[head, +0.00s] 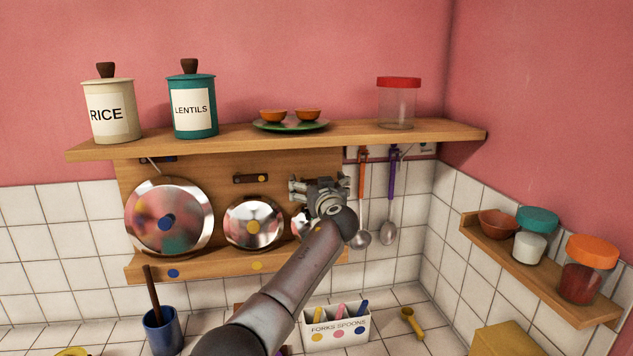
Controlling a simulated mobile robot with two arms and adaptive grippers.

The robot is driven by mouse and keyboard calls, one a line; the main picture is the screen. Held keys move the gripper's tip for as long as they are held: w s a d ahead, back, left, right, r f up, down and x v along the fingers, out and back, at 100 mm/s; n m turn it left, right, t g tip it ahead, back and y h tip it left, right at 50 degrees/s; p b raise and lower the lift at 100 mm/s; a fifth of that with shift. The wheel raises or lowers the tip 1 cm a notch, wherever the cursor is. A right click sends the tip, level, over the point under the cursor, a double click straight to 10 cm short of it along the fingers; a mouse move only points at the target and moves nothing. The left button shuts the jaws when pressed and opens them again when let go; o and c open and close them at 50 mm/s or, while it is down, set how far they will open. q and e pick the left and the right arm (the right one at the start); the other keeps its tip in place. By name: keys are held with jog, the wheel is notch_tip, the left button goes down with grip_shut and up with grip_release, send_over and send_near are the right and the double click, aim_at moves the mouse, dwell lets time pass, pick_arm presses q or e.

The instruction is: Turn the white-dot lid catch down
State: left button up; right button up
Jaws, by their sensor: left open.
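The white-dot lid catch is not visible; my left gripper (319,187) and arm cover the right part of the wooden lid panel (220,177). This gripper is open, facing the panel just under the shelf. Whether it touches anything there is hidden. A small shiny lid (298,224) shows partly behind the gripper's left side. A dark catch with a yellow dot (250,179) lies level above the middle lid (253,209). Another dark catch (158,159) sits above the large blue-knobbed lid (168,195), partly under the shelf edge. My right gripper is not in view.
The shelf (270,137) above holds a rice canister (110,110), a lentils canister (192,105), bowls on a green plate and a red-lidded jar (398,103). Ladles (388,233) hang just right of my gripper. A cutlery box (337,328) stands below.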

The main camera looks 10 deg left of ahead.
pick_arm(q)
jog(key=shift+w+a, duration=0.1)
jog(key=shift+c, duration=0.2)
jog(key=c, duration=1.4)
jog(key=f+m+b, duration=0.1)
jog(key=m+b, duration=0.1)
jog(key=b, duration=0.1)
jog(key=shift+f+m, duration=0.1)
jog(key=shift+m, duration=0.3)
jog(key=shift+f+m+b, duration=0.15)
jog(key=shift+m+b, duration=0.65)
jog(key=shift+m, duration=0.2)
jog(key=shift+a+f+m+b, duration=0.2)
jog(key=shift+m+b, duration=0.1)
jog(key=shift+m, duration=0.8)
